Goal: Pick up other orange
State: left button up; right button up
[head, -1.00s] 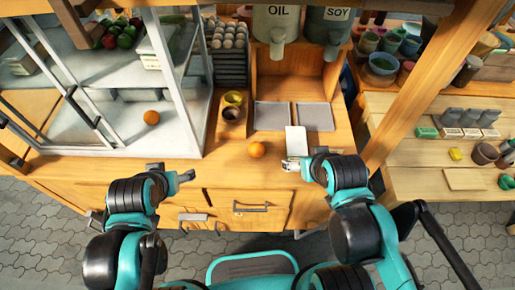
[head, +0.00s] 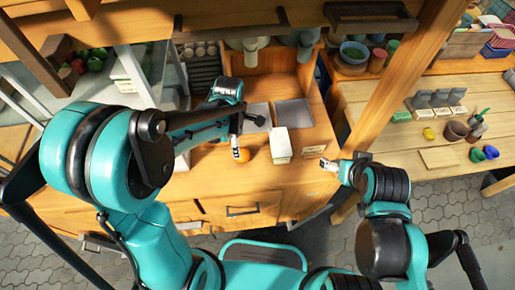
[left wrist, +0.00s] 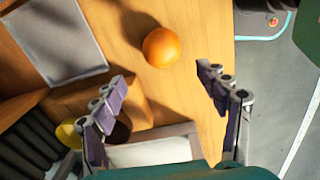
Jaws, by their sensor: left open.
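An orange (head: 247,157) rests on the wooden counter (head: 215,180), and it also shows in the left wrist view (left wrist: 161,47). My left gripper (head: 241,138) hangs right by this orange. In the left wrist view, its two fingers (left wrist: 163,90) are spread wide with nothing between them, and the orange lies just beyond the fingertips. My right gripper (head: 328,164) is over the counter's right front edge, to the right of a white box; its jaws are too small to judge. The second orange seen earlier in the glass case is hidden behind my left arm.
The white box (head: 281,145) stands just right of the orange. Grey trays (head: 293,111) lie behind it. A yellow bowl (left wrist: 68,134) and a dark bowl (left wrist: 118,131) show near the left fingers. A wooden post (head: 375,100) rises at right.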

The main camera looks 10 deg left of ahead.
aim_at(242, 151)
pick_arm(q)
jog(key=shift+w+d+f+n, duration=0.2)
jog(key=shift+d+f+n, duration=0.1)
jog(key=shift+d+f, duration=0.2)
jog(key=shift+f, duration=0.15)
jog(key=f+b, duration=0.1)
jog(key=f, duration=0.2)
jog(key=f+b, duration=0.2)
jog(key=f, duration=0.2)
jog(key=shift+s+d+f, duration=0.15)
jog(key=shift+d+f, duration=0.05)
jog(key=shift+f, duration=0.05)
jog(key=shift+r, duration=0.1)
jog(key=shift+c, duration=0.2)
jog(key=c, duration=1.3)
